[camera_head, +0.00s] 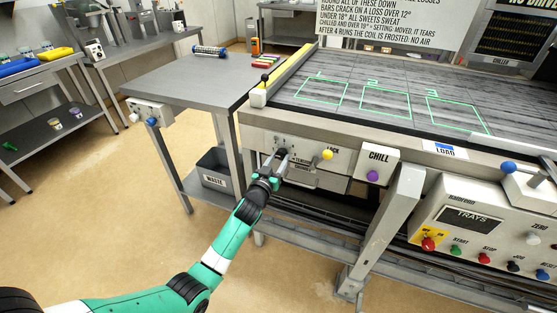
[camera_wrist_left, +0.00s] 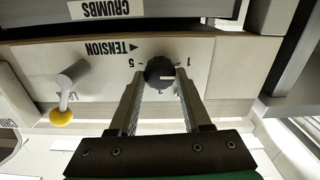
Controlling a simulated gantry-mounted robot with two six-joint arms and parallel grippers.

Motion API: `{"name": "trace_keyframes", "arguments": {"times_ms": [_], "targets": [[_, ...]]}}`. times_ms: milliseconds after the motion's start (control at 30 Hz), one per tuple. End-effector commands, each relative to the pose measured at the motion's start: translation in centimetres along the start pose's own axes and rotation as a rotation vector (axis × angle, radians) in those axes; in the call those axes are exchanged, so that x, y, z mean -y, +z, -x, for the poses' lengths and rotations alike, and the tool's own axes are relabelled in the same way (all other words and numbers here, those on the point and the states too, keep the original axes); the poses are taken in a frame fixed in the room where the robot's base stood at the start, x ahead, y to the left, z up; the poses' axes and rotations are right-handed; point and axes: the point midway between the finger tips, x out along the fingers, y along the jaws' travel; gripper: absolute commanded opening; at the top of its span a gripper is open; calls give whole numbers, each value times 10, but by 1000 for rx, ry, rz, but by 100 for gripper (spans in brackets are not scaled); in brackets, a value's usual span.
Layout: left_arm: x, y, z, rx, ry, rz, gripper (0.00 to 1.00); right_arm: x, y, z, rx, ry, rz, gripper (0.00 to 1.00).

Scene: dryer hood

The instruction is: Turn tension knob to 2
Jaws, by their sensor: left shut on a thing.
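The tension knob (camera_wrist_left: 160,72) is a small dark round knob on a pale panel, beside the upside-down word TENSION in the left wrist view. Numbers ring it, with 5 to its left and 1 to its right. A pale pointer mark on its face points to the picture's right, toward the 1 side. My left gripper (camera_wrist_left: 158,78) is shut on the knob, one finger on each side. In the head view, my left gripper (camera_head: 281,157) reaches the panel below the belt, and its fingers mostly hide the knob. My right gripper is not in view.
A lever with a yellow ball (camera_head: 327,155) stands beside the knob; the ball shows in the left wrist view (camera_wrist_left: 61,117). A CHILL box (camera_head: 378,158) is farther right. A slanted grey post (camera_head: 385,225) and a WASTE bin (camera_head: 213,166) stand nearby. Open floor lies left.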

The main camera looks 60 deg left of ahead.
Motion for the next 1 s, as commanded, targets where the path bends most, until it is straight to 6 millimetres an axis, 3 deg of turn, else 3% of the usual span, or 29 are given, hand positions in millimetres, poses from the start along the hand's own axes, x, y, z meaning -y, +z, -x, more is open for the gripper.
{"name": "trace_keyframes", "arguments": {"times_ms": [1000], "targets": [[0, 0, 0, 1, 0, -635, 0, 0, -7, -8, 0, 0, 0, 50]]}}
